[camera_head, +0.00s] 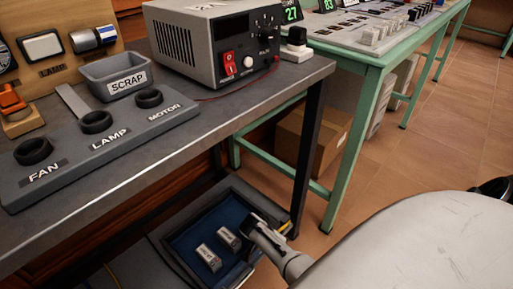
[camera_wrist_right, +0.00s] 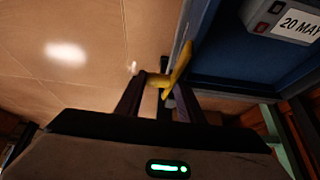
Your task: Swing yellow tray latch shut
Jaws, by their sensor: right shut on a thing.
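The tray (camera_head: 176,238) has grey walls and a blue lining and sits low beside the bench; its blue interior (camera_wrist_right: 222,64) fills the upper right of the right wrist view. The yellow latch (camera_wrist_right: 178,66) is at the tray's outer wall and sticks up at a slant. A small yellow piece also shows beside my right gripper in the head view (camera_head: 290,230). My right gripper (camera_wrist_right: 160,92) is shut on the yellow latch, with its fingers on either side of the latch's lower part. The fingers partly hide the latch. My left gripper is in neither view.
Two small labelled blocks (camera_head: 208,256) lie in the tray. The grey bench (camera_head: 150,160) overhangs it, with a dark leg (camera_head: 308,155) close to my right gripper. A cardboard box (camera_head: 312,138) stands under the green table (camera_head: 345,170). The tiled floor to the right is open.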

